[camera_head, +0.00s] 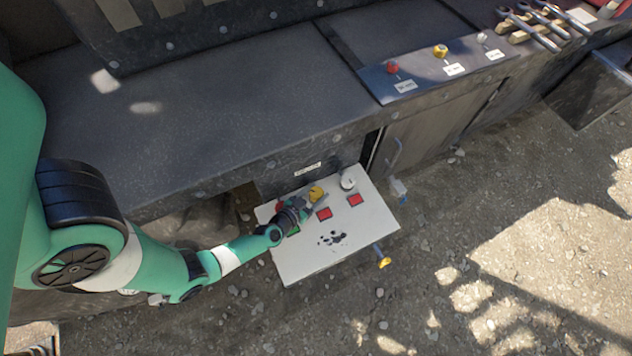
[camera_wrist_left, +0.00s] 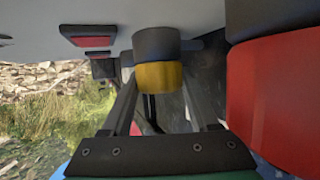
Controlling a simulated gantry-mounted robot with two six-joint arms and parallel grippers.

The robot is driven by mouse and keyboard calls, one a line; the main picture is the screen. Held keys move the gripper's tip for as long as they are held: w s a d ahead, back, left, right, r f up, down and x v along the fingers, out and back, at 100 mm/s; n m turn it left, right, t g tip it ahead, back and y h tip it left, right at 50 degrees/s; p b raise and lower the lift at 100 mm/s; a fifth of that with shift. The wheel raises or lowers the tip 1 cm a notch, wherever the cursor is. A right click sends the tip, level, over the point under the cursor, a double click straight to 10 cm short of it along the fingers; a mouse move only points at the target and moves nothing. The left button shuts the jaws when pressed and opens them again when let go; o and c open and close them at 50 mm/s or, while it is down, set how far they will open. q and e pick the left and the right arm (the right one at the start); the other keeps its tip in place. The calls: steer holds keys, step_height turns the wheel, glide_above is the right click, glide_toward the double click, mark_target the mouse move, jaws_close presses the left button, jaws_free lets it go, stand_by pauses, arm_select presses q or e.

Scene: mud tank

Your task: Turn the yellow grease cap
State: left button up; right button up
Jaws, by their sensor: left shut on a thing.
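The yellow grease cap (camera_head: 316,193) stands on a white panel (camera_head: 300,262) near its upper edge, in the head view. My left gripper (camera_head: 305,203) reaches it from the lower left, with its fingertips at the cap. In the left wrist view the yellow cap (camera_wrist_left: 159,77), with a dark collar above it, sits between the two fingers of my left gripper (camera_wrist_left: 158,88). The gripper is shut on it. My wrist partly covers the panel around the cap in the head view. My right gripper is in neither view.
A red cap (camera_wrist_left: 275,95) looms close on the right in the wrist view. The panel carries red squares (camera_head: 324,214) and a white cap (camera_head: 348,181). A yellow-ended handle (camera_head: 384,262) juts from its right edge. A dark ledge (camera_head: 200,110) lies behind; wrenches (camera_head: 530,25) lie far right.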

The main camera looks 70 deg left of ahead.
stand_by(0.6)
arm_select(q)
steer(key=o, duration=1.4)
steer(key=shift+c, duration=0.2)
steer(key=shift+r, duration=0.1)
steer(key=shift+s+d+r, duration=0.2)
steer(key=shift+s, duration=0.05)
steer(key=p+v, duration=0.5)
steer(key=v, duration=0.5)
steer(key=shift+s+d+p, duration=0.1)
steer(key=shift+s+p, duration=0.3)
steer(key=shift+s, duration=0.05)
